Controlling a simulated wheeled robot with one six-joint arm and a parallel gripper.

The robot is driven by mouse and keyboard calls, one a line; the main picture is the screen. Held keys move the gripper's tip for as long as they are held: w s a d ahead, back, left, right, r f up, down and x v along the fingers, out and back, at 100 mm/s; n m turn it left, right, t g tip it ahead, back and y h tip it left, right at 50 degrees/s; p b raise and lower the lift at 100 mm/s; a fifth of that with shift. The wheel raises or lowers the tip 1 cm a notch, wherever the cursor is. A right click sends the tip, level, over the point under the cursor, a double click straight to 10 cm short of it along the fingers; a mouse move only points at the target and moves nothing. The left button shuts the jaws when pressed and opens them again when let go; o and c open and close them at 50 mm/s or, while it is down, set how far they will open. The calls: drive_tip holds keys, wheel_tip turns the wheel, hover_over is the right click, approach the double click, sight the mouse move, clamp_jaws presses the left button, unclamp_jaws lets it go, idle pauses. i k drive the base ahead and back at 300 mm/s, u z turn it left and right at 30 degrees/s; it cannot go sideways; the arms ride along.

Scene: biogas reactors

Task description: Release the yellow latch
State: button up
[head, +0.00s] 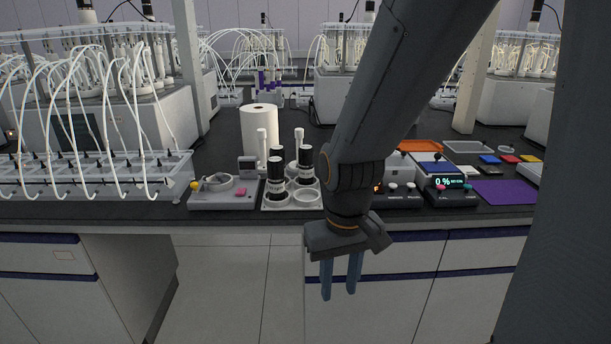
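A small yellow part (194,185), which looks like the yellow latch, sits at the left end of a low grey device (226,198) on the bench. The device also carries a round clear ring-shaped part and a pink piece. The latch is too small to tell its position. My gripper (338,294) points down in front of the bench, below the bench top, right of the device and well apart from it. Its two blue fingers are apart with nothing between them.
Right of the device, a white tray (266,208) holds black bottles (276,184). A paper roll (259,132) stands behind. A rack with white tubes (80,176) is at the left. Small instruments (450,193) and a purple mat (502,192) are at the right.

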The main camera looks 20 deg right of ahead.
sight(196, 185)
drive_tip(key=k, duration=0.6)
drive_tip(key=u, duration=0.9)
drive_tip(key=i, duration=1.55)
drive_tip(key=z, duration=0.8)
